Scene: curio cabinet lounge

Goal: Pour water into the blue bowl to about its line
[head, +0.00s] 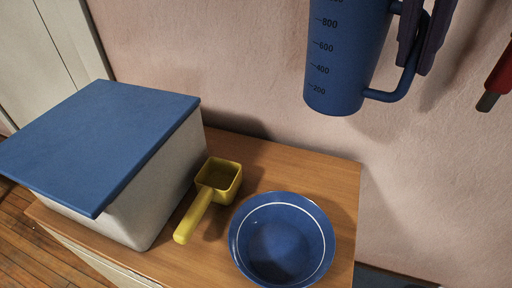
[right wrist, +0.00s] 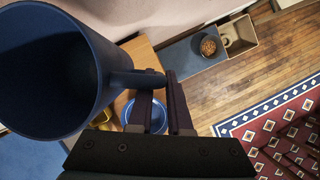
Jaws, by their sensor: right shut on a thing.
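A blue measuring jug (head: 340,60) with dark volume marks hangs in the air at the upper right, above and behind the bowl, roughly upright. My right gripper (head: 425,40) is shut on its handle. In the right wrist view the jug (right wrist: 45,75) shows its open mouth; its inside is dark and I cannot tell the water level. My right gripper's fingers (right wrist: 172,95) lie at the handle. The blue bowl (head: 282,240) stands on the wooden top with a white line inside near its rim. No water is clearly visible in it. My left gripper is not in view.
A yellow square scoop (head: 219,176) lies left of the bowl. A pale box with a blue lid (head: 98,140) stands further left on the wooden cabinet top (head: 335,180). A red object (head: 501,72) shows at the right edge. The wall is close behind the jug.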

